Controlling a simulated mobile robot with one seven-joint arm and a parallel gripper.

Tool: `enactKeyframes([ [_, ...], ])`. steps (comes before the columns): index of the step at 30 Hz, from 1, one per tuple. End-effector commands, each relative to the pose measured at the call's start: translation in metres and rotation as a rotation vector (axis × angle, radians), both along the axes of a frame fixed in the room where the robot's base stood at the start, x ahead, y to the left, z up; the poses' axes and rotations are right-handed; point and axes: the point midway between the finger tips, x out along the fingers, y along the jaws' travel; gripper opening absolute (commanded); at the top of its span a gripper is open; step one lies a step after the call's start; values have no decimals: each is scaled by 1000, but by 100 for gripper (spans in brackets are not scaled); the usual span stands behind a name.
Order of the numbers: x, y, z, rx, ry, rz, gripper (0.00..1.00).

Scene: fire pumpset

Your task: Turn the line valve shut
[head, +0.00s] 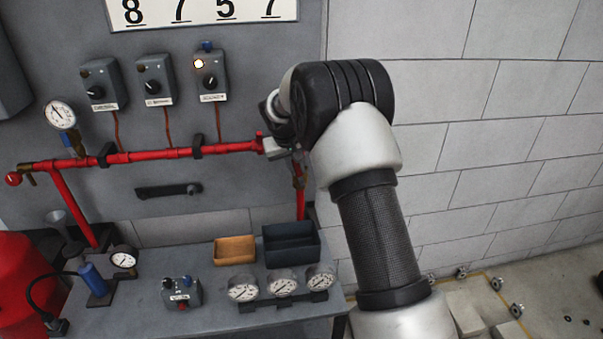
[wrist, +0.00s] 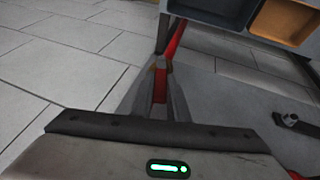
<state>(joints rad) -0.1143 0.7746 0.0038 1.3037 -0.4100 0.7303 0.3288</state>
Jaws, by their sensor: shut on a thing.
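The line valve sits at the right end of the red pipe, where the pipe turns down; its brassy body (head: 299,174) shows just below my gripper (head: 275,150) in the head view. My arm and gripper cover most of it. In the wrist view my gripper (wrist: 160,88) has its two fingers close together on a red piece, which looks like the valve's lever (wrist: 160,84). A brownish part (wrist: 160,63) shows at the fingertips. The lever's exact angle to the pipe cannot be told.
The red pipe (head: 225,148) runs along the grey panel, with a pressure gauge (head: 60,114) at left. Three switch boxes (head: 155,80) hang above it. Below, a bench holds an orange tray (head: 235,251), a dark bin (head: 291,245) and gauges (head: 283,284). A block wall stands right.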

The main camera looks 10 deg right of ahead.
Motion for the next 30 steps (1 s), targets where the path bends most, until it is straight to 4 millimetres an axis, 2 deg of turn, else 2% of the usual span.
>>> enactKeyframes([
  [1,0,7,-8,-39,1,6,0],
  [6,-1,12,-8,-134,2,2,0],
  [17,-1,12,-5,-157,2,-1,0],
  [18,-1,12,-5,-157,2,-1,16],
  [21,-1,12,-5,-155,0,-2,33],
  [30,-1,12,-3,-155,-1,-1,34],
])
